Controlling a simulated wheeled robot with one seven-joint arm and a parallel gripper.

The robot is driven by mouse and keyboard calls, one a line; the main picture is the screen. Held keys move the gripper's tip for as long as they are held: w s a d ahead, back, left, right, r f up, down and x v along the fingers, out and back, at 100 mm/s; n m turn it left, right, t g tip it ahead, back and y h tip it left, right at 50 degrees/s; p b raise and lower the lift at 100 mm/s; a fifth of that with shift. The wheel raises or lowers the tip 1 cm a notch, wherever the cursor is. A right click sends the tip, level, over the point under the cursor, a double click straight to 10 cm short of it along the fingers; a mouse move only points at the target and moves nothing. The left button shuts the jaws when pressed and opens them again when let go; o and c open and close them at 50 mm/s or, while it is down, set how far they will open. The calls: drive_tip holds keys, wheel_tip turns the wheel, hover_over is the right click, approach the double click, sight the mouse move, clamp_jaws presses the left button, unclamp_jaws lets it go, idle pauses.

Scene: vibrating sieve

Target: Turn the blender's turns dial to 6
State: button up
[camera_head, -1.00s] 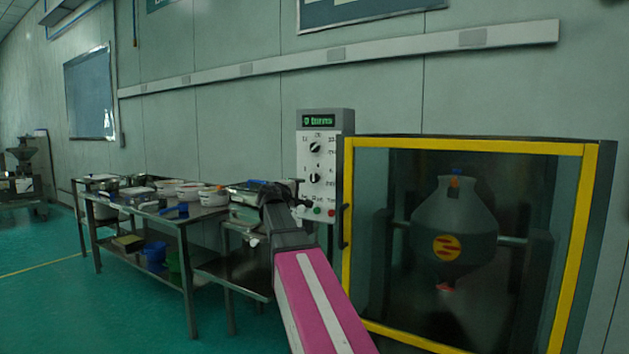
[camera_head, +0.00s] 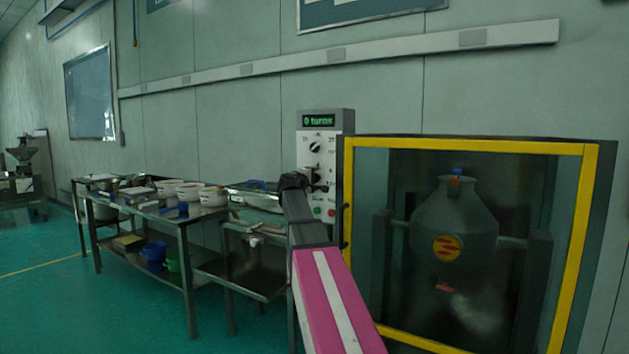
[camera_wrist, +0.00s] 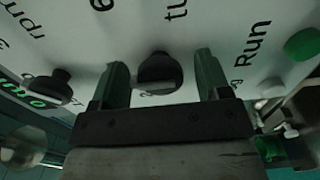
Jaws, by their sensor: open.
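The blender's control panel (camera_head: 335,125) stands left of the yellow-framed cabinet. Its green display (camera_head: 318,121) reads "0 turns". The upper black dial (camera_head: 315,147) shows clearly in the head view; in the wrist view a dial (camera_wrist: 50,87) sits at left near "rpm". The turns dial (camera_wrist: 158,73) is in the middle of the wrist view, near letters "tu". My gripper (camera_wrist: 162,62) is open, with one finger on each side of this dial and visible gaps to it. In the head view, my gripper (camera_head: 308,181) is at the lower dial and partly hides it.
A green button (camera_wrist: 303,43) near "Run" lies beyond my right finger. The cabinet (camera_head: 470,148) with a grey drum (camera_head: 455,225) is to the right of the panel. A metal table (camera_head: 150,212) with bowls and trays is to the left.

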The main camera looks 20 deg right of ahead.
drive_tip(key=shift+w+d, duration=0.1)
drive_tip(key=shift+w, duration=0.05)
drive_tip(key=c, duration=0.9)
drive_tip(key=shift+m, duration=0.3)
drive_tip(key=m, duration=0.4)
drive_tip(key=shift+m, duration=0.3)
drive_tip(key=m, duration=0.4)
drive_tip(key=shift+m, duration=0.3)
drive_tip(key=o, duration=0.9)
